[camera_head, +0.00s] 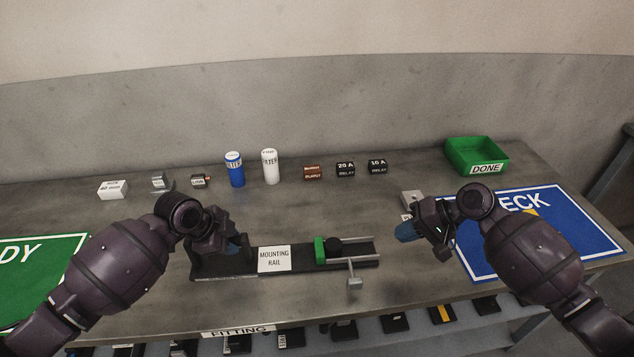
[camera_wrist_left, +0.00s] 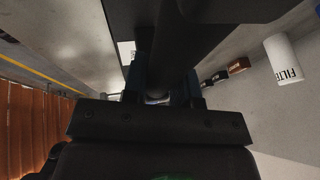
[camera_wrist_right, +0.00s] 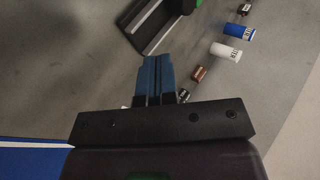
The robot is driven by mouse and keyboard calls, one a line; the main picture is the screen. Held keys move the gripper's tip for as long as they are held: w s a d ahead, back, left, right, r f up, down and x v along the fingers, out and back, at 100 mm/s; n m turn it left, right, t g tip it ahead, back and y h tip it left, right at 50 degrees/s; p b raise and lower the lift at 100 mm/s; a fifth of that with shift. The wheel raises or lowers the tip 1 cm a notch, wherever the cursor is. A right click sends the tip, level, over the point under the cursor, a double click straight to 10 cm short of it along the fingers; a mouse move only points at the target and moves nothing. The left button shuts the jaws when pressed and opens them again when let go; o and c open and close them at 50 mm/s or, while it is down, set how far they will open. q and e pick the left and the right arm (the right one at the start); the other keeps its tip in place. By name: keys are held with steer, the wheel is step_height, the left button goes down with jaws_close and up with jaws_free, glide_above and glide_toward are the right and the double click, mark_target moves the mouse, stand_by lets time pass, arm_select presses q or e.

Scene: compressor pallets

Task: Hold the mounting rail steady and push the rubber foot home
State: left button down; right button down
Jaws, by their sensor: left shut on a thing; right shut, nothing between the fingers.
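The dark mounting rail (camera_head: 305,262) lies on the bench with a white label (camera_head: 274,259) on its face. A black round piece, apparently the rubber foot (camera_head: 335,244), sits in the channel at its right half, touching or close beside a green block (camera_head: 320,251). How deep it sits I cannot tell. My left gripper (camera_head: 236,246) is shut on the rail's left end; the left wrist view shows its fingers (camera_wrist_left: 163,85) around a dark part. My right gripper (camera_head: 405,233) is shut and empty, right of the rail's open end; its blue fingertips (camera_wrist_right: 155,72) meet in the right wrist view.
A grey block (camera_head: 411,198) stands behind my right gripper. Filters (camera_head: 235,170) and small boxes (camera_head: 345,169) line the back. A green DONE bin (camera_head: 478,155) stands back right, beyond the blue mat (camera_head: 590,235).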

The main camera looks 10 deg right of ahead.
arm_select(q)
steer(key=shift+s+f, duration=0.25)
steer(key=shift+f, duration=0.15)
steer(key=c, duration=1.1)
jaws_free()
steer(key=shift+o, duration=1.4)
steer(key=shift+w+d+r, duration=0.1)
steer(key=shift+w+r, duration=0.05)
steer(key=shift+w, duration=0.05)
steer(key=shift+r, duration=0.1)
steer(key=shift+r, duration=0.1)
steer(key=shift+a+r, duration=0.2)
steer(key=shift+r, duration=0.05)
steer(key=v, duration=1.1)
steer(key=shift+r, duration=0.1)
